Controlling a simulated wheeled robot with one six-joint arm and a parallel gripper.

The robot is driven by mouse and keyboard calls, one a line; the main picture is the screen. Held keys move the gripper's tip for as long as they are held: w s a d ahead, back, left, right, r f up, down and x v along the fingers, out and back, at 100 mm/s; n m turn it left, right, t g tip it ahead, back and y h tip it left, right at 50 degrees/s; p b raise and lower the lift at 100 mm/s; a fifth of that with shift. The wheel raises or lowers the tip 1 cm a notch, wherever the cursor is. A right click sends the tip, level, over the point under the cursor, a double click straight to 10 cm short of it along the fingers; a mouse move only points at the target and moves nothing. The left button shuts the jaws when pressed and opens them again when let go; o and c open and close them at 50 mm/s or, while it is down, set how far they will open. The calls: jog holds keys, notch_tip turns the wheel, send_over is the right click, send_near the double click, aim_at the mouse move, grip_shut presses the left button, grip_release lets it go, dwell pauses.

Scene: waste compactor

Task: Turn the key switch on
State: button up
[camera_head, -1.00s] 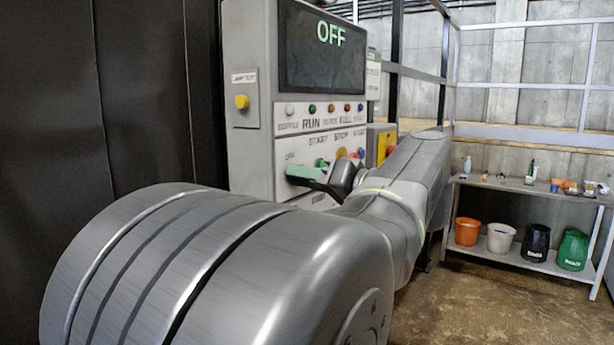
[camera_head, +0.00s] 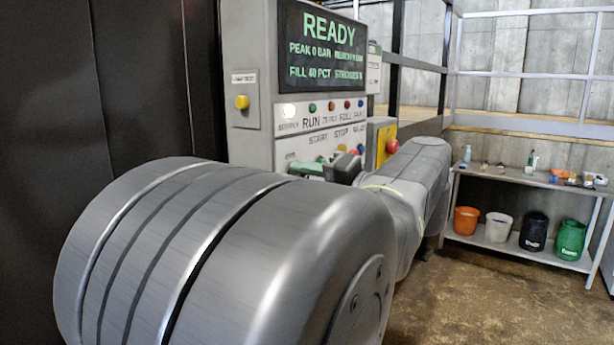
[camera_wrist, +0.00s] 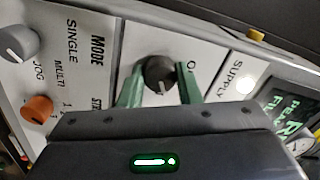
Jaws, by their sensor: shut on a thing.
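The key switch (camera_wrist: 158,72) is a dark round knob on the pale control panel in the wrist view. My gripper (camera_wrist: 160,90) has its two green fingers on either side of the knob and is shut on it. In the head view my gripper (camera_head: 308,169) is at the lower part of the panel, and the switch is hidden there behind the fingers and arm. The display (camera_head: 320,45) reads READY in green. The supply lamp (camera_head: 289,110) glows white; it also glows in the wrist view (camera_wrist: 246,86).
A grey mode knob (camera_wrist: 18,43) and an orange knob (camera_wrist: 38,108) sit near the switch. A yellow button (camera_head: 241,102) is on the panel's left, and a red button (camera_head: 392,146) on its right. A shelf (camera_head: 520,258) with buckets stands at the right, with bare floor before it.

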dwell(0.3)
jog(key=o, duration=1)
jog(key=shift+c, duration=0.2)
jog(key=shift+d, duration=0.1)
jog(key=b+v, duration=0.2)
jog(key=v, duration=1.1)
jog(key=shift+s+d, duration=0.2)
jog(key=shift+s, duration=0.1)
jog(key=shift+a, duration=0.1)
jog(key=p+x, duration=0.2)
jog(key=x, duration=1.1)
jog(key=shift+w+a, duration=0.2)
jog(key=shift+w, duration=0.1)
jog(key=shift+d, duration=0.1)
